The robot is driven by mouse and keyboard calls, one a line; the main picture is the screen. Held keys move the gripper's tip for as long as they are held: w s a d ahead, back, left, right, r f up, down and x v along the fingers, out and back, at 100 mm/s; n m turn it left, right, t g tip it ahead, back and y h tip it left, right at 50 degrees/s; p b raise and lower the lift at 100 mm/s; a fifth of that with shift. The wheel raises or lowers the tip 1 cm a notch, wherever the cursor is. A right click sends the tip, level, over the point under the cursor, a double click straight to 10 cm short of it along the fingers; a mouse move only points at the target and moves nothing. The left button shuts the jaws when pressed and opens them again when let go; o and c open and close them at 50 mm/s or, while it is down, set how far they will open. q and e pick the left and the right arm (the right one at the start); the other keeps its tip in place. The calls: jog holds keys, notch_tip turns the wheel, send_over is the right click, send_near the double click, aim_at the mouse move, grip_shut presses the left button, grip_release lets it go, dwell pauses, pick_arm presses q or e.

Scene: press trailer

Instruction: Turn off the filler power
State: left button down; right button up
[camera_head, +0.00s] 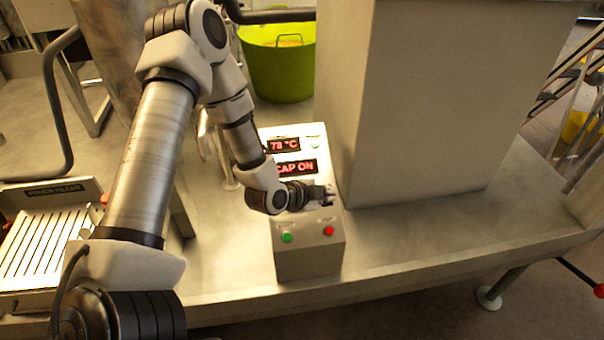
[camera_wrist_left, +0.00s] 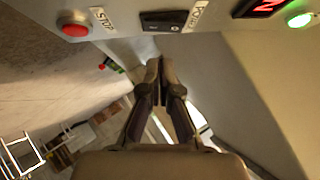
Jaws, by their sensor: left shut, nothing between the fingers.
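A grey control box (camera_head: 308,262) stands on the bench with red displays reading "78 °C" and "CAP ON" on its sloped top. A green button (camera_head: 287,237) and a red button (camera_head: 328,231) sit at its near end. In the left wrist view the red button (camera_wrist_left: 75,28) is beside a "STOP" label, and a black rocker switch (camera_wrist_left: 163,21) lies between labels. Its position, on or off, is unclear.
A large grey housing (camera_head: 430,110) rises close to the right of the box. A green tub (camera_head: 278,65) stands behind. A slatted tray with a label ending "FILLER" (camera_head: 40,245) is at the left.

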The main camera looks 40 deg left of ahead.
pick_arm(q)
jog(key=v, duration=1.1)
jog(key=shift+w+a+r, duration=0.35)
jog(key=shift+a+r, duration=0.05)
pick_arm(e)
jog(key=shift+s+d+r, duration=0.1)
jog(key=shift+s+r, duration=0.25)
jog(key=shift+r, duration=0.35)
